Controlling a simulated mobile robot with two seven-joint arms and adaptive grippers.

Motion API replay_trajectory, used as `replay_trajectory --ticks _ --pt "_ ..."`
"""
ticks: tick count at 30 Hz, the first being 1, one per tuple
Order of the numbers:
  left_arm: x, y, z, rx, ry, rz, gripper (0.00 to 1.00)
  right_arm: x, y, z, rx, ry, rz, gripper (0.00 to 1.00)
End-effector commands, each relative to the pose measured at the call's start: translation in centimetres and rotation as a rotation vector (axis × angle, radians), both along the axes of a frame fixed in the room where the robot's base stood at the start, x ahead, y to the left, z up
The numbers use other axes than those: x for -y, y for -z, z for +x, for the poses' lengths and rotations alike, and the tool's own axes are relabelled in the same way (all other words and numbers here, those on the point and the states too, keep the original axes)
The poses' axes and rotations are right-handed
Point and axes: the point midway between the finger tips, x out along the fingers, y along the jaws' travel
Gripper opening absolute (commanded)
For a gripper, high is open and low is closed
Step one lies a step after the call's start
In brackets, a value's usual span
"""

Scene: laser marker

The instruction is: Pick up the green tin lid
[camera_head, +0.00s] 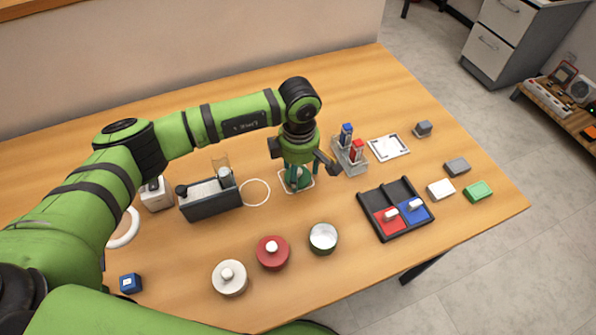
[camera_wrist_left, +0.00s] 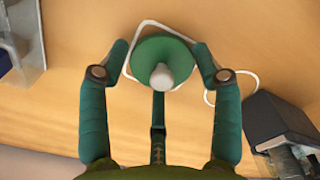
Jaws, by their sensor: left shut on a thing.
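The green tin lid (camera_wrist_left: 150,52) is a round disc with a pale knob (camera_wrist_left: 162,77). In the head view the lid (camera_head: 302,182) is partly hidden under my left gripper (camera_head: 299,176). My left gripper comes down from above and is shut on the lid. In the left wrist view its fingers (camera_wrist_left: 160,62) are on either side of the lid. The lid is over or in a white square outline on the wooden table; I cannot tell whether it touches the table. My right gripper is not in view.
An open tin (camera_head: 323,238), a red lidded tin (camera_head: 273,253) and a white lidded tin (camera_head: 229,278) stand in front. A dark box-like device (camera_head: 210,204) is left of the gripper. A clear rack (camera_head: 350,160) and black tray (camera_head: 396,235) are to the right.

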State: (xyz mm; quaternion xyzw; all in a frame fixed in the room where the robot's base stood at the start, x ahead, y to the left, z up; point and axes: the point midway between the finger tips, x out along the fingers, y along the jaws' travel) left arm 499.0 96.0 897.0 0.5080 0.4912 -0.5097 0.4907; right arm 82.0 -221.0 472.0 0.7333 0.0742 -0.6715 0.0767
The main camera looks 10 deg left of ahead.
Motion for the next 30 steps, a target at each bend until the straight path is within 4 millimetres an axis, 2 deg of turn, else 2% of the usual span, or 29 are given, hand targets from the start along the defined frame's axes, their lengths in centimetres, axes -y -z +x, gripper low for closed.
replay_trajectory --ticks 7,8,9,18,24,30 --pt "0.3 -3.5 0.1 0.008 0.005 -0.001 0.47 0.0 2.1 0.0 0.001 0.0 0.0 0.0" --pt "1.2 -3.8 -0.1 0.007 0.008 -0.002 0.47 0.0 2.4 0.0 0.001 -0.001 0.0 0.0" --pt "2.1 -4.3 -0.4 0.006 0.009 -0.002 0.42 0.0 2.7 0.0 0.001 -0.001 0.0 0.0" --pt "8.4 -8.2 -1.8 0.006 0.004 -0.001 0.41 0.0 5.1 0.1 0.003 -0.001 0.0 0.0" --pt "10.7 -9.9 -2.4 0.004 0.001 0.0 0.41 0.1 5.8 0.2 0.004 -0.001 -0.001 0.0" --pt "11.3 -10.4 -2.6 0.002 0.0 0.002 0.41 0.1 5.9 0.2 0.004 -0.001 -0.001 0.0"
